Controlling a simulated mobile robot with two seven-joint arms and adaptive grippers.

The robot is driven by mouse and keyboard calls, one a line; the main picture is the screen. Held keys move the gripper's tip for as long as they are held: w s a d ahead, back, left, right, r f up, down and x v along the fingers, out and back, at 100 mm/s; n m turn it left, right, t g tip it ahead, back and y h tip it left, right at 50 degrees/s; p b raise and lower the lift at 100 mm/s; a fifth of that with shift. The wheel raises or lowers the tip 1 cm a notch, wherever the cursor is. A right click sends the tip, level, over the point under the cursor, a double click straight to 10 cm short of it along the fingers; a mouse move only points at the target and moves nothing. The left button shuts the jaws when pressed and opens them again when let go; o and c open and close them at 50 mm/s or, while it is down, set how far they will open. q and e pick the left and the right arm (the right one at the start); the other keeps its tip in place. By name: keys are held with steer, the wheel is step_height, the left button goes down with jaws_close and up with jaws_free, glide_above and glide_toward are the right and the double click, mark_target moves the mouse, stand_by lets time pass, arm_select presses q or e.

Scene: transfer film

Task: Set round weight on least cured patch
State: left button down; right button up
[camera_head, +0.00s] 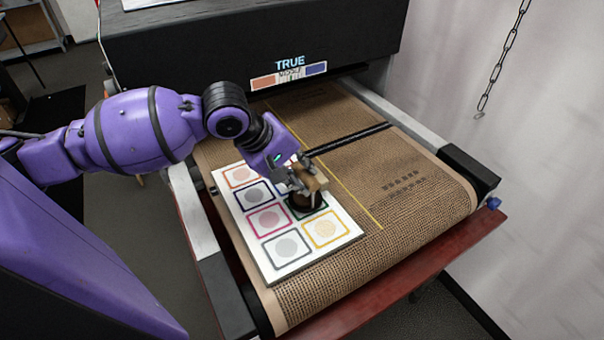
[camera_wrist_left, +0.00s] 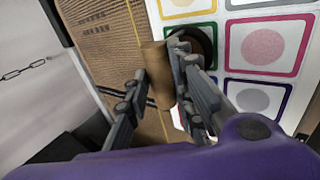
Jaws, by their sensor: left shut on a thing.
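A white card (camera_head: 228,196) holds rows of round patches in coloured square frames. The round weight (camera_head: 304,204) has a dark disc base and a tan wooden handle (camera_head: 312,181). My left gripper (camera_head: 300,178) is shut on the handle. In the left wrist view, the handle (camera_wrist_left: 157,75) lies between the fingers and the dark base (camera_wrist_left: 196,44) is partly hidden behind them. The weight is over the green-framed patch and covers most of it; I cannot tell whether it touches the card. The pink-framed patch (camera_head: 268,220) and yellow-framed patch (camera_head: 325,229) are uncovered. My right gripper is not in view.
The card lies on a brown mesh conveyor belt (camera_head: 420,205). A dark bar (camera_head: 347,140) crosses the belt behind the weight. A black machine housing (camera_head: 190,55) with a lettered sign stands at the back. A chain (camera_head: 500,60) hangs at right. The belt's right side is clear.

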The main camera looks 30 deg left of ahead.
arm_select(q)
steer(key=shift+w+f, duration=0.1)
steer(key=shift+f, duration=0.05)
steer(key=c, duration=1.7)
jaws_free()
steer(key=shift+f, duration=0.2)
steer(key=shift+c, duration=0.2)
steer(key=shift+o, duration=1.1)
